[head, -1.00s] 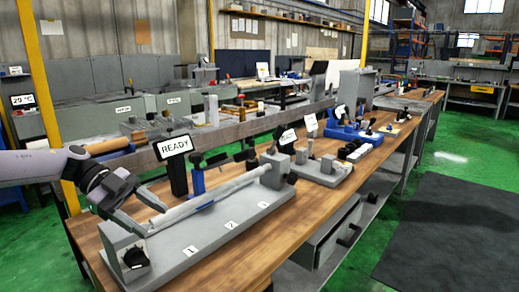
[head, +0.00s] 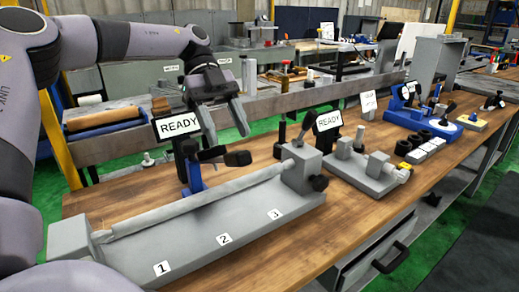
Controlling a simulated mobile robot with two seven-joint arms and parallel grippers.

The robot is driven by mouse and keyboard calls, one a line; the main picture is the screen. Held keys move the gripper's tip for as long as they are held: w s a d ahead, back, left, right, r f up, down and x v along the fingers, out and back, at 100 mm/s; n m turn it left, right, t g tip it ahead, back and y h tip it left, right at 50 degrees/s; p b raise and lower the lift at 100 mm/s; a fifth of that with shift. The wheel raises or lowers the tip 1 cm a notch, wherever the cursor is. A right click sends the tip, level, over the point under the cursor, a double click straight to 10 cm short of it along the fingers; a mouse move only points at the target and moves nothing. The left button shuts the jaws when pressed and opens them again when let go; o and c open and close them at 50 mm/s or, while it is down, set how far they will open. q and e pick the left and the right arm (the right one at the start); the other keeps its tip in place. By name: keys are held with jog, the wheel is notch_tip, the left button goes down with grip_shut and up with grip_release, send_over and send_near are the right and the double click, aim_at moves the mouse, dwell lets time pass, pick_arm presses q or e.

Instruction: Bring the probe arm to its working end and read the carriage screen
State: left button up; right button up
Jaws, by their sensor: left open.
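A long grey fixture (head: 206,241) numbered 1, 2 and 3 lies on the wooden bench, with a pale cylindrical bar (head: 200,201) between its end blocks. Behind the bar stands a blue post (head: 194,176) bearing a dark probe arm (head: 212,154) with a black knob, which points right. A screen (head: 178,126) on a black stand beside it reads READY. My left gripper (head: 229,136) is open and empty, with its fingers pointing down just above the probe arm; I cannot tell whether they touch it. My right gripper is not in view.
A second READY screen (head: 328,119) stands behind a smaller grey fixture (head: 361,174) on the right. Blue fixtures (head: 422,114) and small blocks lie farther along the bench. A grey rail (head: 273,98) runs behind. The bench front (head: 279,261) is clear.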

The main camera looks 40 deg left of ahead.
aim_at(236, 151)
pick_arm(q)
jog(key=shift+w+d+f, duration=0.1)
jog(key=shift+w, duration=0.05)
jog(key=shift+x, duration=3.45)
grip_shut()
